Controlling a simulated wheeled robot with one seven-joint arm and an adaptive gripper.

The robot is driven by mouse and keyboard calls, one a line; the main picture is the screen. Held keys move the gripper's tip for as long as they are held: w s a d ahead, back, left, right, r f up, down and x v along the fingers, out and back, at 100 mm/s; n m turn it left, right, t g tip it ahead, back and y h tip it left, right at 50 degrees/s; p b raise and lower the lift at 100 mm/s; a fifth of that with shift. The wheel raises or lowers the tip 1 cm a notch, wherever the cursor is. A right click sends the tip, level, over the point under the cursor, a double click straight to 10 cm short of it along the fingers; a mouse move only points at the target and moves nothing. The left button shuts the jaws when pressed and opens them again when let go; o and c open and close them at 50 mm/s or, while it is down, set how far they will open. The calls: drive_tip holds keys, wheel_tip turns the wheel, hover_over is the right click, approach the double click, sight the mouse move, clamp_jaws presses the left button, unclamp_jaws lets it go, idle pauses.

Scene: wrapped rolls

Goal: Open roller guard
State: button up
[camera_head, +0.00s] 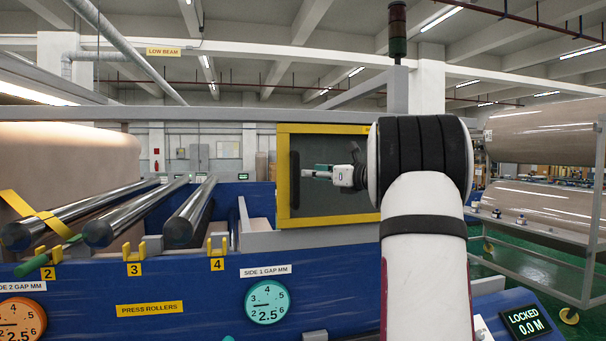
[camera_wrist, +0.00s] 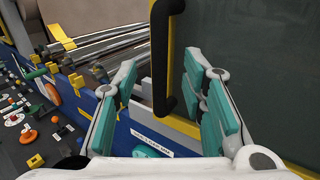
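The roller guard (camera_head: 330,207) is an upright dark see-through panel in a yellow frame, right of the rollers in the head view. It also fills the right of the wrist view (camera_wrist: 260,70). A black vertical handle (camera_head: 295,196) is on its left side. In the wrist view the handle (camera_wrist: 160,60) shows between my two fingers. My gripper (camera_head: 308,172) is level with the handle and close to its right side in the head view. In the wrist view its teal-padded fingers (camera_wrist: 163,72) are spread wide and hold nothing. Contact with the handle cannot be told.
Several steel press rollers (camera_head: 140,212) lie left of the guard. The blue machine front (camera_head: 180,285) carries dials (camera_head: 267,303) and yellow brackets. A dark control panel (camera_wrist: 35,125) lies at the lower left of the wrist view. A rack with wrapped rolls (camera_head: 540,212) stands at right.

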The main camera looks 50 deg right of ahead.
drive_tip(key=shift+s, duration=2.1)
drive_tip(key=w+a+f+n+g+y, duration=0.2)
drive_tip(key=a+n, duration=0.2)
drive_tip(key=a, duration=0.6)
drive_tip(key=w+a+f+n+g+y, duration=0.2)
drive_tip(key=a+n, duration=0.2)
drive_tip(key=a, duration=0.7)
drive_tip(key=s+a+f+n+g, duration=0.2)
drive_tip(key=a+f+n, duration=0.15)
drive_tip(key=a, duration=0.45)
drive_tip(key=s+a+f+n+g, duration=0.2)
drive_tip(key=a+n+g, duration=0.1)
drive_tip(key=a+n, duration=0.3)
drive_tip(key=s+a+f+n+g+b, duration=0.1)
drive_tip(key=s+a+f+n, duration=0.25)
drive_tip(key=s+a, duration=0.2)
drive_tip(key=s+a+f+n+g, duration=0.2)
drive_tip(key=s+a+f+n, duration=0.15)
drive_tip(key=a, duration=0.25)
drive_tip(key=s+f+n+h, duration=0.2)
drive_tip(key=s+f+n, duration=0.1)
drive_tip(key=s+n, duration=0.2)
drive_tip(key=s+a+f+n+h, duration=0.1)
drive_tip(key=s+f+n+h, duration=0.1)
drive_tip(key=s+n, duration=0.4)
drive_tip(key=shift+a+f+n, duration=0.25)
drive_tip(key=shift+f+n, duration=0.1)
drive_tip(key=shift+f, duration=0.4)
